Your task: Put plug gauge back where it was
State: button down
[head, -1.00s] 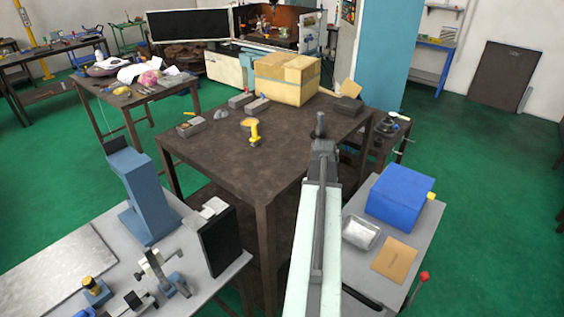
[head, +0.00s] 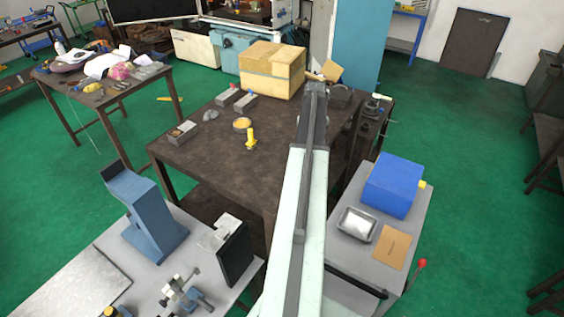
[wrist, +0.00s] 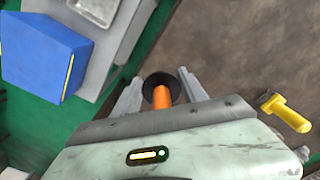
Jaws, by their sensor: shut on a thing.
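My gripper (wrist: 160,90) is shut on an orange, rod-like piece with a dark round end, likely the plug gauge (wrist: 162,97). In the wrist view the piece sits between the two grey fingers, with the brown table and green floor below. In the head view my arm reaches away over the right side of the brown table, and its end (head: 315,88) hides the fingers and the held piece. I cannot tell the height above the table.
The brown table (head: 215,155) carries a yellow tool (head: 251,138), also in the wrist view (wrist: 287,112), and a cardboard box (head: 272,68). A cart with a blue box (head: 394,185) and metal tray (head: 357,225) stands right. The table's front middle is clear.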

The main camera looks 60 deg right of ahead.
send_over(283, 167)
jog(key=shift+s+d+f+b, duration=0.15)
jog(key=shift+d+f+b, duration=0.15)
jog(key=shift+f+b, duration=0.2)
jog(key=f+b, duration=0.3)
jog(key=f, duration=0.1)
jog(key=shift+w+a+b, duration=0.25)
jog(key=shift+a+b, duration=0.1)
jog(key=shift+b, duration=0.05)
jog(key=shift+r, duration=0.2)
jog(key=shift+f, duration=0.2)
jog(key=c, duration=0.6)
grip_release()
jog(key=shift+r, duration=0.1)
notch_tip(283, 167, up, 12)
jog(key=p, duration=1.2)
jog(key=shift+r, duration=0.1)
